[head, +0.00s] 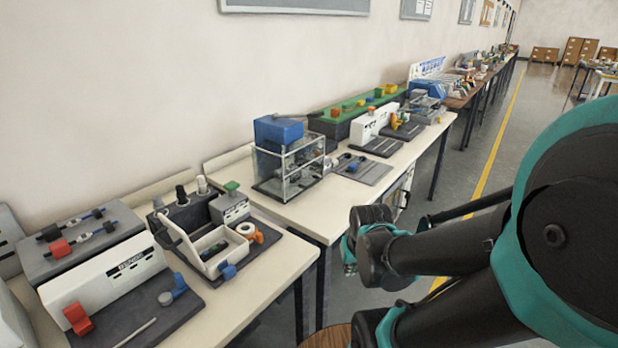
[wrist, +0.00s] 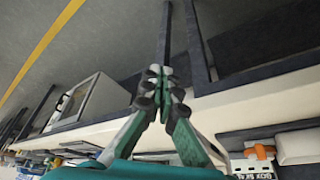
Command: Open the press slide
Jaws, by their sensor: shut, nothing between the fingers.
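My gripper (wrist: 155,82) shows in the wrist view with its two fingertips together and nothing between them. It is in the air in front of the long bench, away from all the fixtures. In the head view my gripper (head: 348,252) is partly hidden behind my wrist, to the right of the bench edge. I cannot tell for sure which fixture carries the press slide. A white labelled fixture (head: 107,277) with a red part stands on a dark base at the near left. A grey unit with a green top (head: 231,205) stands beside an open white box (head: 212,245).
The near bench (head: 262,272) is crowded with fixtures. A clear-walled case (head: 290,170) with a blue block (head: 278,130) stands on the bench beyond. Dark table legs (wrist: 195,45) are near my gripper in the wrist view. The floor to the right is open.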

